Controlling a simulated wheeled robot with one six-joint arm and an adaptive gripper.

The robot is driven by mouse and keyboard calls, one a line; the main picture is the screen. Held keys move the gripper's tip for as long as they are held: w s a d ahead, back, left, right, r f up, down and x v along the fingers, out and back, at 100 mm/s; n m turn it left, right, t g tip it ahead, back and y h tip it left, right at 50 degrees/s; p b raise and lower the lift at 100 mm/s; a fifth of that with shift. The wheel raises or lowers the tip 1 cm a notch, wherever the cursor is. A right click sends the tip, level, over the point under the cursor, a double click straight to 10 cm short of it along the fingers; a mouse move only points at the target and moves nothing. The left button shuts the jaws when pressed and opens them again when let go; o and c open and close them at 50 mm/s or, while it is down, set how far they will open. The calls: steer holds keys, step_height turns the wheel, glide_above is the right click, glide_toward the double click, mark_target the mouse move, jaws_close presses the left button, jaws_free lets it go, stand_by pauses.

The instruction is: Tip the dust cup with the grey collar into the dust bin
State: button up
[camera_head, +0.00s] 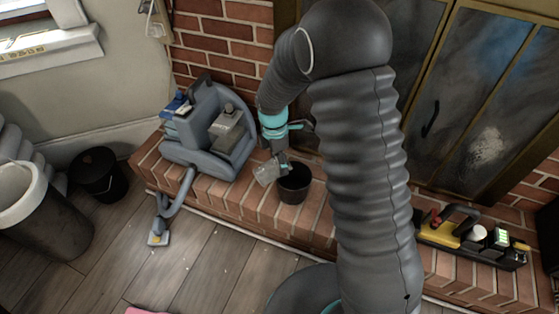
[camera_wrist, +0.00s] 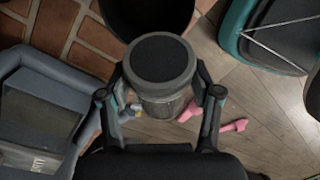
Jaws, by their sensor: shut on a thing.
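The dust cup has a clear body and a grey collar around a dark round end; it shows in the head view (camera_head: 265,174) and large in the wrist view (camera_wrist: 160,62). My gripper (camera_head: 281,163) is shut on it, with one finger on each side in the wrist view (camera_wrist: 160,95). The cup looks tilted, above the brick hearth. A dark open bin (camera_head: 295,190) stands on the hearth just right of the cup; its black wall also shows at the top of the wrist view (camera_wrist: 150,18). I cannot tell whether the cup holds dust.
A grey-blue vacuum cleaner (camera_head: 215,155) stands on the hearth (camera_head: 255,215) to the left, its hose hanging to the floor. A black bucket (camera_head: 98,180) and a large pale-rimmed bin (camera_head: 45,225) stand on the floor. A yellow-and-black caddy (camera_head: 470,238) sits right. Pink items (camera_wrist: 234,126) lie on the floor.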

stand_by(0.3)
steer(key=shift+f+y, duration=0.25)
steer(key=shift+y, duration=0.15)
steer(key=shift+f, duration=0.1)
steer(key=shift+f+g+y, duration=0.15)
steer(key=shift+g+y, duration=0.15)
steer(key=shift+f+y+b, duration=0.25)
steer(key=shift+y+b, duration=0.15)
steer(key=shift+b, duration=0.2)
stand_by(0.6)
steer(key=shift+d+f+g+y+b, duration=0.15)
steer(key=shift+f+g+y+b, duration=0.65)
steer(key=shift+b, duration=1.2)
stand_by(0.5)
steer(key=shift+w+d+y+b, duration=0.1)
steer(key=shift+d+y+b, duration=0.05)
steer(key=shift+y+b, duration=1.2)
stand_by(1.2)
